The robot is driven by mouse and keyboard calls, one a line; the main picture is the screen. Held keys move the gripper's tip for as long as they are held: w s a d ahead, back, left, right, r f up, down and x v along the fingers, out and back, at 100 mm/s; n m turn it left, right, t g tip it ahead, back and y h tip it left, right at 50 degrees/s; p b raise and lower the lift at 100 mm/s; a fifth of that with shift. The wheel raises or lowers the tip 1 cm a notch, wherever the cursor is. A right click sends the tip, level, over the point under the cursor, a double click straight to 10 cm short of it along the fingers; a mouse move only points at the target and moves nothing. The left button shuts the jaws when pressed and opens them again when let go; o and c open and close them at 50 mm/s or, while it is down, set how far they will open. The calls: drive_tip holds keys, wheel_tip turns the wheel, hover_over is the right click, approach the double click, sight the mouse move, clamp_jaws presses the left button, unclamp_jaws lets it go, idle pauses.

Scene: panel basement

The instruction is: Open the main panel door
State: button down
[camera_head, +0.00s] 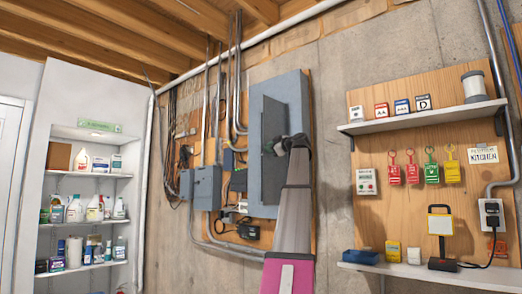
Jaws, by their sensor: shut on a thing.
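The main panel is a tall light-grey metal box (296,95) on a plywood board, in the middle of the head view. Its darker grey door (272,185) looks ajar, as its top edge slopes differently from the box's top. My gripper (270,147) is at the door's mid-height, with my arm reaching up to it from below. The gripper is shut on the door, apparently at its handle or edge. The fingertips are small and dark here, and my wrist hides part of the door and panel, so the exact grip point is unclear.
Smaller grey boxes (207,187), conduits and cables crowd the wall left of the panel. A shelf (425,122) and hanging coloured tags (432,172) are on a board to the right. A white shelf unit (85,172) with bottles stands far left. Bare concrete (335,220) lies right of the panel.

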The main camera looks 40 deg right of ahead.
drive_tip(key=s+d+n+g+y, duration=0.2)
drive_tip(key=s+d+n+y, duration=0.2)
drive_tip(key=s+y, duration=0.2)
drive_tip(key=shift+n+g+y, duration=0.3)
drive_tip(key=shift+g, duration=0.1)
drive_tip(key=shift+f, duration=0.15)
